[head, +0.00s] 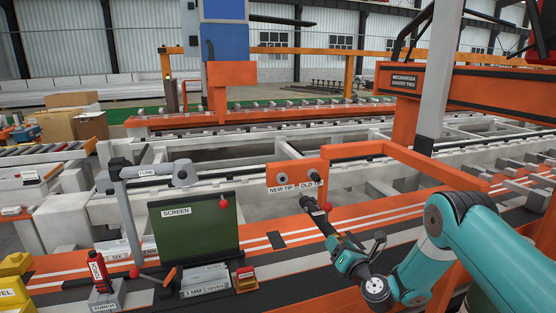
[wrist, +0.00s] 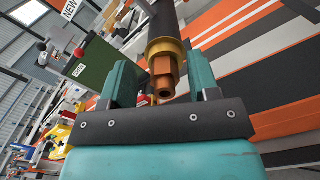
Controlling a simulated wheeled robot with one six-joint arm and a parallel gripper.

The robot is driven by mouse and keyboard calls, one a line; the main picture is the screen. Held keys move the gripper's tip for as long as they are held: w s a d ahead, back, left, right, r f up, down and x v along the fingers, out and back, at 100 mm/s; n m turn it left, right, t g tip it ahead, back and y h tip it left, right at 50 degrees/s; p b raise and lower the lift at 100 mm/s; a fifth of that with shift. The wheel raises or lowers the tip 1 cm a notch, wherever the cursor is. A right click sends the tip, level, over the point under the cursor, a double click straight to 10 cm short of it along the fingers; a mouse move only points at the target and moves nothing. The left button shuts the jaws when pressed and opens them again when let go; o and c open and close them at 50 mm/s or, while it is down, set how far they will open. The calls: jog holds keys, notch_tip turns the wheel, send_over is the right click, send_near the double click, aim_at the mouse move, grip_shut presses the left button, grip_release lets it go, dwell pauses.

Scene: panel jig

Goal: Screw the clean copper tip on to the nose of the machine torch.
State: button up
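The machine torch's black nose (head: 317,215) points down toward my gripper in the head view. In the wrist view the dark nose (wrist: 161,25) comes in from the top and ends in a brass collar. A copper tip (wrist: 163,76) with hex flats sits at the collar, in line with the nose. I cannot tell how tightly it is seated. My gripper (wrist: 163,82) has its teal fingers on either side of the tip, with visible gaps, so it is open. It also shows in the head view (head: 341,244). NEW TIP and OLD TIP labels mark an orange plate (head: 297,166) behind.
A green screen (head: 195,232) stands left of my gripper on the orange and black bench. A grey post with a fume arm (head: 126,215) and a labelled torch stand (head: 102,300) are further left. An orange rail (head: 440,168) runs behind my arm.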

jog(key=shift+s+d, duration=0.1)
jog(key=shift+d, duration=0.1)
jog(key=shift+s+d+f+b, duration=0.15)
jog(key=shift+s+f+b, duration=0.25)
jog(key=shift+s+b, duration=0.2)
jog(key=b+v, duration=0.2)
jog(key=b, duration=0.1)
jog(key=shift+r, duration=0.1)
jog(key=b, duration=0.4)
jog(key=shift+s+d, duration=0.25)
jog(key=shift+s, duration=0.05)
jog(key=s+b, duration=0.1)
jog(key=b, duration=0.3)
jog(key=shift+s+d, duration=0.1)
jog(key=b+v, duration=0.4)
jog(key=b, duration=0.3)
jog(key=shift+r, duration=0.15)
